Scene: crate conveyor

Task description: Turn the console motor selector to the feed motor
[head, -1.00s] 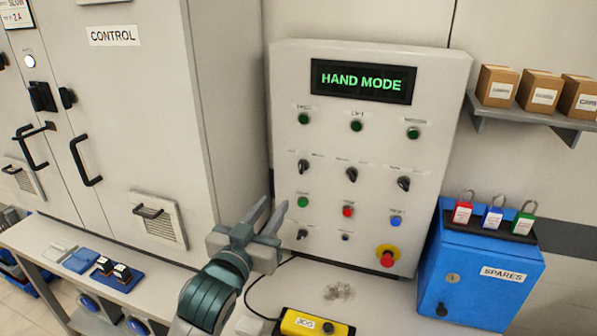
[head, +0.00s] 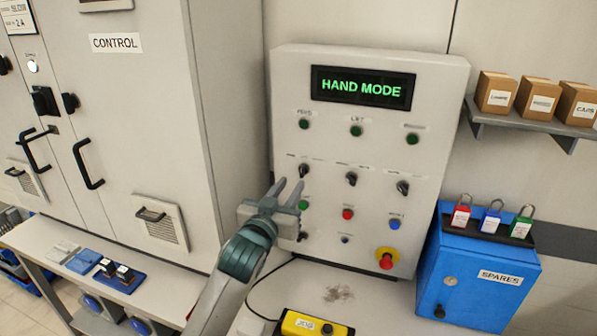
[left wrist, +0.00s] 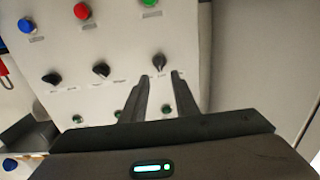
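The console (head: 440,130) is an upright pale panel with a green HAND MODE display (head: 363,88). Its middle row has three black selector knobs: left (head: 304,171), centre (head: 351,175) and right (head: 403,187). Their small labels are too blurred to tell which is the motor selector. My left gripper (head: 288,183) is open and empty in front of the panel, just below and left of the left knob. In the left wrist view, which shows the panel upside down, that knob (left wrist: 158,62) sits just beyond and between the parted fingertips (left wrist: 159,76). My right gripper is out of view.
Green lamps (head: 356,131) are above the knobs. Green, red (head: 348,213) and blue buttons are below them, with a red emergency stop (head: 386,261) lower right. A yellow box (head: 305,325) and a blue SPARES box (head: 480,280) stand in front and right. A control cabinet (head: 130,110) stands left.

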